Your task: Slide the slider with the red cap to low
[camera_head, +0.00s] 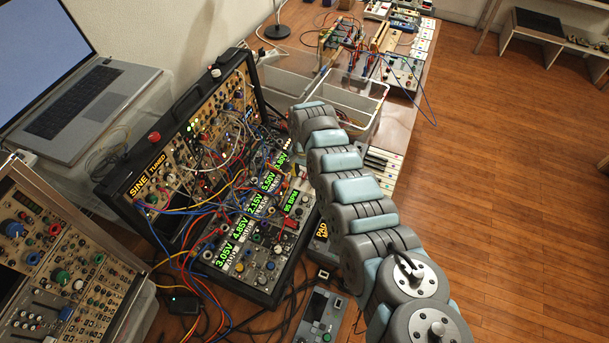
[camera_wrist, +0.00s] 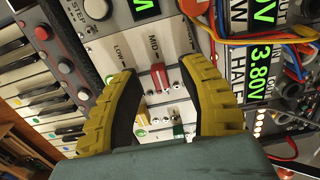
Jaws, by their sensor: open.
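The slider with the red cap (camera_wrist: 159,77) shows in the wrist view on a pale panel. Its cap sits below the MID label (camera_wrist: 152,44), with the LOW label (camera_wrist: 121,53) to the left. My gripper (camera_wrist: 158,70) is open, its two yellow ridged fingers on either side of the red cap, with visible gaps and nothing held. A pale yellow cap (camera_wrist: 143,118) and a green cap (camera_wrist: 179,130) lie lower between the fingers. In the head view I cannot make out the red cap or the fingers.
A keyboard (camera_wrist: 35,85) lies to the left in the wrist view. Coloured cables (camera_wrist: 278,40) and lit voltage displays crowd the right. In the head view, a synth case (camera_head: 110,185) full of patch cables stands beside my arm, with a laptop (camera_head: 95,100) behind.

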